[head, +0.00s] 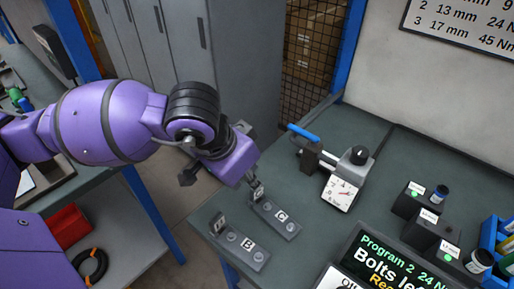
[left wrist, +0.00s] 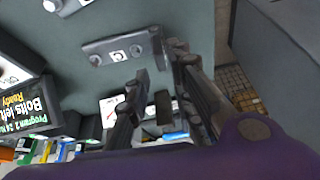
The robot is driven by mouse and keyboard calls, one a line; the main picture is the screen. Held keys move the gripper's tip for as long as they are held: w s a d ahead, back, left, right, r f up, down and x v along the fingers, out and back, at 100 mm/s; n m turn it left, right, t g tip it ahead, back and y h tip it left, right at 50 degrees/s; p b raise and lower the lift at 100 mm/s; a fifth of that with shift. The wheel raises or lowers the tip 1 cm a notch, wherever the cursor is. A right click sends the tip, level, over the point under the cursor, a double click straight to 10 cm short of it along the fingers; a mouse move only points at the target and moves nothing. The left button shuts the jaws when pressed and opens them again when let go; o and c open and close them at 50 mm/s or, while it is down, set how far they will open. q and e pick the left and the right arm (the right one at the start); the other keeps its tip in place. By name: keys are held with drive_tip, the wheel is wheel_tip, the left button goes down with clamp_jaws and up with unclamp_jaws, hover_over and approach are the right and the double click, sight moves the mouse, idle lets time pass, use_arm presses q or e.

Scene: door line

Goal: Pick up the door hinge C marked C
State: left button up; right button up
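The door hinge C (head: 281,219) is a grey flat plate with a white C label between round spots, lying on the green-grey bench. A small upright piece (head: 258,193) with a pale mark stands at its far left end. In the left wrist view, hinge C (left wrist: 104,51) lies just beyond the fingertips. My left gripper (head: 250,179) is pointed down at the upright end. In the left wrist view, my left gripper (left wrist: 158,62) has its fingers apart, with the hinge's end close to the tips; I cannot tell whether they touch. My right gripper is not in view.
A similar hinge marked B (head: 247,245) lies in front left of C. A blue-handled tool with a dial (head: 341,192) stands behind right. A screen (head: 385,262) is at the front right, with dark boxes (head: 411,200) beyond it. The bench's left edge is close to both hinges.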

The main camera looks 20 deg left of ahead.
sight(274, 210)
use_arm(q)
drive_tip(key=x, duration=0.6)
drive_tip(key=shift+p, duration=0.35)
drive_tip(key=shift+w+d+f, duration=0.1)
drive_tip(key=shift+w+f, duration=0.1)
drive_tip(key=shift+f, duration=0.25)
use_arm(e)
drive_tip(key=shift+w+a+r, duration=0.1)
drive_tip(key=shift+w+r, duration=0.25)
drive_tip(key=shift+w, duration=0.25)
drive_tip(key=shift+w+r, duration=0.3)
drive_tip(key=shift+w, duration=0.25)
use_arm(q)
clamp_jaws()
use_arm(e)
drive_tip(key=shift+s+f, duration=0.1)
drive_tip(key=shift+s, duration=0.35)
use_arm(q)
drive_tip(key=shift+r, duration=0.1)
